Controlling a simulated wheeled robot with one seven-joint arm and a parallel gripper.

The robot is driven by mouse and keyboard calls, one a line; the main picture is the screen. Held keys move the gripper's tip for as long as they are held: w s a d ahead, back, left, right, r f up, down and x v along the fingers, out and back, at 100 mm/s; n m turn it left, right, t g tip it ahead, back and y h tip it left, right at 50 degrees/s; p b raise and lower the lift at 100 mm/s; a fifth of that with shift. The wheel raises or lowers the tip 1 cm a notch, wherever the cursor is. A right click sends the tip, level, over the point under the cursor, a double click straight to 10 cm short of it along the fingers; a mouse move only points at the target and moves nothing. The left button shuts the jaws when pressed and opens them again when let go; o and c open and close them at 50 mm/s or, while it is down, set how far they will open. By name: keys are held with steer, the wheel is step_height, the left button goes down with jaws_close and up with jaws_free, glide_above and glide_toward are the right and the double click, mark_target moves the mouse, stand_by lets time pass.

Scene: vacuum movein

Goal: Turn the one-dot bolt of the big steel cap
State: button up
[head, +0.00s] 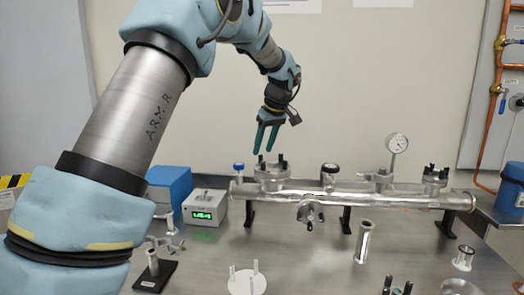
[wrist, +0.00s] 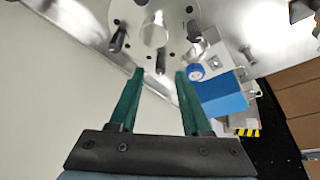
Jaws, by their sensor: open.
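The big steel cap (head: 271,178) sits on the left end of the horizontal steel pipe (head: 320,196), with black bolts standing up from it. In the wrist view the cap (wrist: 178,14) is at the top, with black bolts around its steel centre; one bolt (wrist: 160,62) points down between my fingers' lines, just beyond the tips. Another bolt (wrist: 118,38) is at the left and one (wrist: 193,31) at the right.
A blue-topped valve (head: 239,167) stands left of the cap. A grey box with green display (head: 204,207) and a blue box (head: 169,186) are further left. A gauge (head: 397,145) and another bolted cap (head: 434,179) are at right. Loose parts stand on the front table.

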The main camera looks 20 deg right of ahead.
mark_target(261, 159)
steer(key=shift+x, duration=1.25)
jaws_close()
